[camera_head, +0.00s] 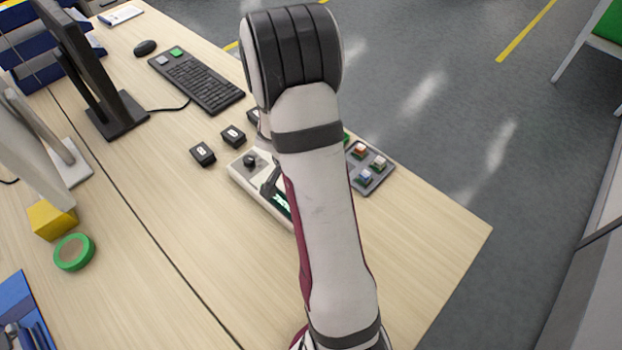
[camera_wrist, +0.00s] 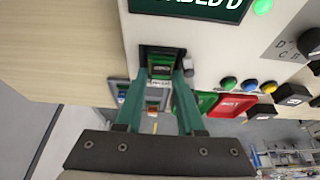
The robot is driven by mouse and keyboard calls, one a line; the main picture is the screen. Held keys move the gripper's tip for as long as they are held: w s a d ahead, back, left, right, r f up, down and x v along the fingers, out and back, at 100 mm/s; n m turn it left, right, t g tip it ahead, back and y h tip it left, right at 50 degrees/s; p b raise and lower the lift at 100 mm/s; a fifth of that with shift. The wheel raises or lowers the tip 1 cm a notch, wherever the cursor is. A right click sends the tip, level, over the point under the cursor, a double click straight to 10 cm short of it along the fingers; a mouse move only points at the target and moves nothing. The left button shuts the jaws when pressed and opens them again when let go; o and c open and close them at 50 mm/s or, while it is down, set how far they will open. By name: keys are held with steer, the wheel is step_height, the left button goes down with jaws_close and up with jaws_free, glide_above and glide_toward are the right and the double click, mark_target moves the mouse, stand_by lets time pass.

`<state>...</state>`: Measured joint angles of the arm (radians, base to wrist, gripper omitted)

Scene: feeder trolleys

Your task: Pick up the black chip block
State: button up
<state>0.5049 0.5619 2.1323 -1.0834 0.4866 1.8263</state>
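My gripper (camera_wrist: 163,72) has two green fingers spread apart over a dark slot in the pale tester (camera_wrist: 220,52). A dark block with a green top (camera_wrist: 160,66) sits in that slot between the fingertips; I cannot tell if they touch it. Black chip blocks with white labels stand on the table left of the tester, one nearer (camera_head: 203,153) and one farther (camera_head: 233,136). Black blocks also show at the right of the wrist view (camera_wrist: 291,94).
A grey tray (camera_head: 385,178) with several coloured blocks lies right of my arm. A keyboard (camera_head: 203,84), mouse (camera_head: 145,47) and monitor stand (camera_head: 117,115) are farther back. A yellow block (camera_head: 52,220) and green ring (camera_head: 74,252) are at left. The front tabletop is clear.

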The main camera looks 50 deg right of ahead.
jaws_close()
steer(key=shift+r, duration=0.2)
